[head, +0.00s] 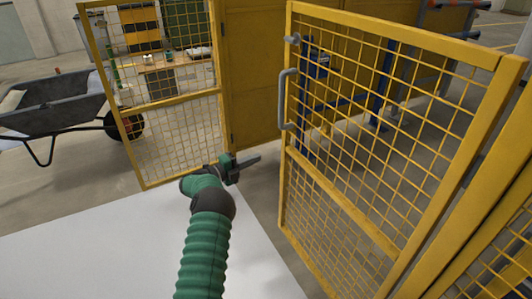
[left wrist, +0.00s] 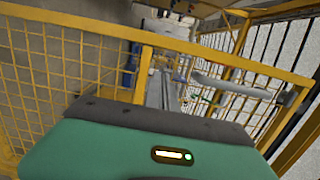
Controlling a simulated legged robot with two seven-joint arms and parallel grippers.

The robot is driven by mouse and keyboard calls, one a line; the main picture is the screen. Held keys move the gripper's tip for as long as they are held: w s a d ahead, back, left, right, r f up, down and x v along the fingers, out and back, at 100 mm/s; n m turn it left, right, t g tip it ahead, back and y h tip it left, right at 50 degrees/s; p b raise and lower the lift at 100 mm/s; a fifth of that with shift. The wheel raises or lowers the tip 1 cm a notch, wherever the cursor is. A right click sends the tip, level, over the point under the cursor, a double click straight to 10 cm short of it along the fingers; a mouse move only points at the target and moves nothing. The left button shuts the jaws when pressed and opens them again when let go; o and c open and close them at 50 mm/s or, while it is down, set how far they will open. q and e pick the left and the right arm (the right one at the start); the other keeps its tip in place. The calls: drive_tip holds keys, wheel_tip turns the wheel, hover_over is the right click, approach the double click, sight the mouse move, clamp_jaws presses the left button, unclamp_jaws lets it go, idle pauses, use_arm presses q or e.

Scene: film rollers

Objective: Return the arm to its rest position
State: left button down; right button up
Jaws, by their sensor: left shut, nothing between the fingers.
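My left arm (head: 205,245), in a green ribbed sleeve, reaches up from the bottom middle of the head view. Its left gripper (head: 250,161) is shut and empty, pointing right in the gap between two yellow mesh panels. It looks apart from both panels. In the left wrist view, the green and dark gripper housing (left wrist: 140,145) with a small lit indicator fills the bottom, and the fingers are hidden. My right gripper is not in view.
A yellow mesh gate (head: 345,205) with a grey handle (head: 285,99) stands open at right. Another mesh panel (head: 180,98) stands at left, with a wheelbarrow (head: 55,100) beyond it. Yellow cabinet-like panels (head: 265,70) are behind. White floor (head: 100,245) lies clear in front.

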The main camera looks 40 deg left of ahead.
use_arm(q)
drive_tip(key=w+r+n+y, duration=0.3)
drive_tip(key=r+n+y, duration=0.2)
drive_tip(key=n+y, duration=0.4)
drive_tip(key=s+d+f+n+g, duration=0.3)
drive_tip(key=d+n+g, duration=0.2)
drive_tip(key=d+n, duration=0.45)
drive_tip(key=s+d+f+n+g+h, duration=0.15)
drive_tip(key=s+d+f+g, duration=0.35)
drive_tip(key=s+d, duration=0.85)
drive_tip(key=s+d+f+n+g+h, duration=0.1)
drive_tip(key=s+d+f+g+h, duration=0.3)
drive_tip(key=s+d, duration=1)
wheel_tip(320, 180, up, 30)
drive_tip(key=p, duration=3)
drive_tip(key=shift+w+d+g+y, duration=0.3)
drive_tip(key=shift+d+g+y, duration=0.1)
drive_tip(key=shift+y, duration=0.05)
